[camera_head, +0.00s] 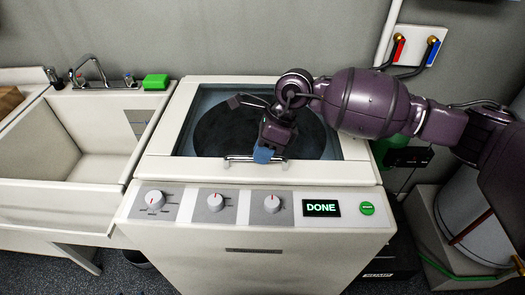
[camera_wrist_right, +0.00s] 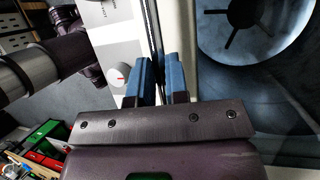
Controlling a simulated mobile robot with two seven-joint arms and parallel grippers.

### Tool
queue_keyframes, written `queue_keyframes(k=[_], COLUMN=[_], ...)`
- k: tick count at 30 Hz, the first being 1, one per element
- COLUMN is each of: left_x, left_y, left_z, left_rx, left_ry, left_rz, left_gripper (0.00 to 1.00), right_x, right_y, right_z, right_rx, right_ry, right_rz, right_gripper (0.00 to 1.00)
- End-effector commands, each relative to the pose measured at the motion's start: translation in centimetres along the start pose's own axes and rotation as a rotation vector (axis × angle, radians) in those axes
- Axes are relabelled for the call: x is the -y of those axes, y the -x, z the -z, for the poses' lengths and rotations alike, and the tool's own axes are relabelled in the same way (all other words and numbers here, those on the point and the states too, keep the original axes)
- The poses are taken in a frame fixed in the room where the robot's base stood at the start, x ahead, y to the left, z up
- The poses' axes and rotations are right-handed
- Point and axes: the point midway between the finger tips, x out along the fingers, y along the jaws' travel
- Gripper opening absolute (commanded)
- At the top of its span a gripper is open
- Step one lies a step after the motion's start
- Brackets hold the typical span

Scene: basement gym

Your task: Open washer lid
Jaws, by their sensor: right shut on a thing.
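The white washer (camera_head: 250,235) stands in the middle of the head view, with a display reading DONE. Its lid (camera_head: 160,168) lies flat and shut on top, with a large window showing the dark round drum. A metal bar handle (camera_head: 235,158) runs along the lid's front edge. My right gripper (camera_head: 263,154) reaches down over the lid from the right, its blue fingers shut on this handle. In the wrist view, the blue fingers of my right gripper (camera_wrist_right: 155,75) sit on either side of the thin bar. My left gripper does not show.
A white sink (camera_head: 60,150) with a faucet and a green sponge (camera_head: 155,82) stands left of the washer. Red and blue water valves (camera_head: 415,48) are on the wall behind right. A white cylindrical tank (camera_head: 465,225) stands at the right.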

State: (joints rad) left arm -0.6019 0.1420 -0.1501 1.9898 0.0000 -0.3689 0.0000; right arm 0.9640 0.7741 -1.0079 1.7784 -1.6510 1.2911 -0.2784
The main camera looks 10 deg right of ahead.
Motion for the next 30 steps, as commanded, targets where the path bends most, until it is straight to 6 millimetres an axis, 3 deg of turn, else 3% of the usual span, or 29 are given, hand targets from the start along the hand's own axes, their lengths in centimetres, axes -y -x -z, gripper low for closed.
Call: queue_keyframes(k=[8, 15, 21, 30], left_x=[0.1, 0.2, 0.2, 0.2], left_y=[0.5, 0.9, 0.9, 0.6], left_z=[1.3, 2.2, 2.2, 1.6], left_rx=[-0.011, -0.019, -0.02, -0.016], left_ry=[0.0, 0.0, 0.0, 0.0], left_rz=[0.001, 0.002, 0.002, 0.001], left_gripper=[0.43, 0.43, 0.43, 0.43], right_x=[0.1, 1.0, 2.6, 5.1], right_y=[4.7, 11.5, 16.6, 21.3], right_z=[-2.0, -4.9, -6.9, -8.8], right_rx=[0.003, 0.005, 0.004, 0.004], right_ry=[-0.034, -0.091, -0.09, -0.092], right_rz=[-0.081, -0.219, -0.216, -0.216], right_gripper=[0.0, 0.0, 0.0, 0.0])
